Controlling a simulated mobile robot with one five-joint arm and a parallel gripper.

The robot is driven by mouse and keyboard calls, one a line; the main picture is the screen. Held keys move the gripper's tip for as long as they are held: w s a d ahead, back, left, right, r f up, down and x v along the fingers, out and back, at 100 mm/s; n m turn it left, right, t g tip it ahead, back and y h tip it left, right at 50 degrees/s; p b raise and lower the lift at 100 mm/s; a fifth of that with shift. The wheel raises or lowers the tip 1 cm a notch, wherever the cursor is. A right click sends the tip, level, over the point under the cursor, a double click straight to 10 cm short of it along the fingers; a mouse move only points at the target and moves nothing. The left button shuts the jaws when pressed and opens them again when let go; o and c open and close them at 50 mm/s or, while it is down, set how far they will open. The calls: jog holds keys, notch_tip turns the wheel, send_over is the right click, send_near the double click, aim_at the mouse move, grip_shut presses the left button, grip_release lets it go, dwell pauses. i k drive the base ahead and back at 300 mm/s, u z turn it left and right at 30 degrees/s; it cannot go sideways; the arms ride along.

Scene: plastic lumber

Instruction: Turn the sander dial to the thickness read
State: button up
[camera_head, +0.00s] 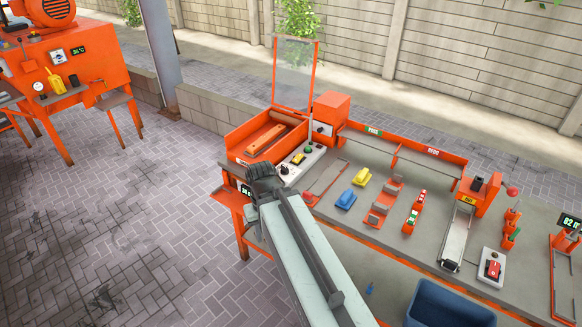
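An orange machine (248,128), likely the sander, stands at the left end of the bench with an orange piece (265,139) in its bed and a clear guard above. A light control panel (311,161) with small green and dark controls is at its front. A small round fitting (322,129) is on the orange box beside it; I cannot tell which control is the dial. My gripper (262,175) is at the machine's front edge, left of the panel. Its fingers are too unclear to judge. A small display (245,190) beside it is partly hidden. Another display (570,222) at far right seems to read 62.
The grey bench (345,219) holds a blue block (346,200), a yellow block (363,177), orange holders and a metal slide (456,238). A blue bin (450,305) is in front. Paved floor lies open at left; another orange machine (65,80) stands there.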

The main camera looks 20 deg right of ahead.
aim_at(285, 170)
jog(key=z, duration=0.35)
jog(key=i, duration=1)
jog(key=z, duration=0.05)
